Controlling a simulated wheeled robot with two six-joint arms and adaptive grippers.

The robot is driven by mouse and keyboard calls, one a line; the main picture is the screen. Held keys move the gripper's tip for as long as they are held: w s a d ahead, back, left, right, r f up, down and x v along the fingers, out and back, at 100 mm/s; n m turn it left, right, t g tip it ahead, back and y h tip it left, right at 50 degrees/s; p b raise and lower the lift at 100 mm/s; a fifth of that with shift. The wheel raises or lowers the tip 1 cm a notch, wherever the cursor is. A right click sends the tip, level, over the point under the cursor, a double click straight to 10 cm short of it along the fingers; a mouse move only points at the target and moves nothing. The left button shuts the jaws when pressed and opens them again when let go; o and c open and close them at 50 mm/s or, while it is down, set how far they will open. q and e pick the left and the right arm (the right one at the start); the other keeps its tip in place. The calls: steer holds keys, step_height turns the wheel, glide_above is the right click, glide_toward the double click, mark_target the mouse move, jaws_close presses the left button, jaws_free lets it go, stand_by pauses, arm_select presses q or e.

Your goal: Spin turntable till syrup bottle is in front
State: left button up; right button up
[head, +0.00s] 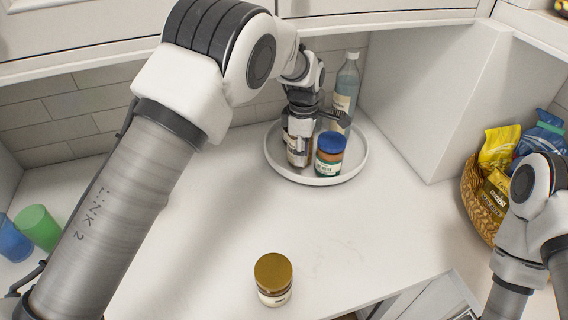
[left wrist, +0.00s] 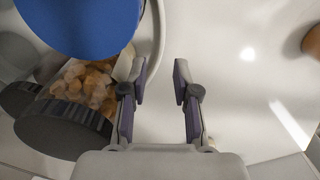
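The white round turntable (head: 352,170) stands at the back of the counter. My left gripper (head: 318,128) is over the turntable. In the left wrist view its fingers (left wrist: 160,82) are apart with nothing held, near the turntable's rim. My right gripper is out of frame.
A gold-lidded jar (head: 273,276) stands on the front counter. Green (head: 38,228) and blue (head: 13,240) cups are at far left. A wicker basket of snack bags (head: 480,205) is at right. A white wall panel stands right of the turntable. The middle counter is clear.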

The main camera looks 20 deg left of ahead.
mark_target(301, 182)
arm_select(q)
steer(key=shift+s+f+n, duration=0.15)
steer(key=shift+f+n, duration=0.15)
steer(key=shift+f, duration=0.05)
steer(key=f, duration=0.1)
steer(key=p, duration=0.1)
steer(key=f, duration=0.1)
steer(key=shift+s+d+f, duration=0.3)
steer(key=f, duration=0.1)
steer(key=f+p, duration=0.1)
steer(key=f, duration=0.2)
steer(key=shift+w+a+f, duration=0.15)
steer(key=shift+w+a, duration=0.1)
steer(key=shift+w, duration=0.05)
steer(key=shift+s+d, duration=0.15)
steer(key=shift+c, duration=0.4)
jaws_close()
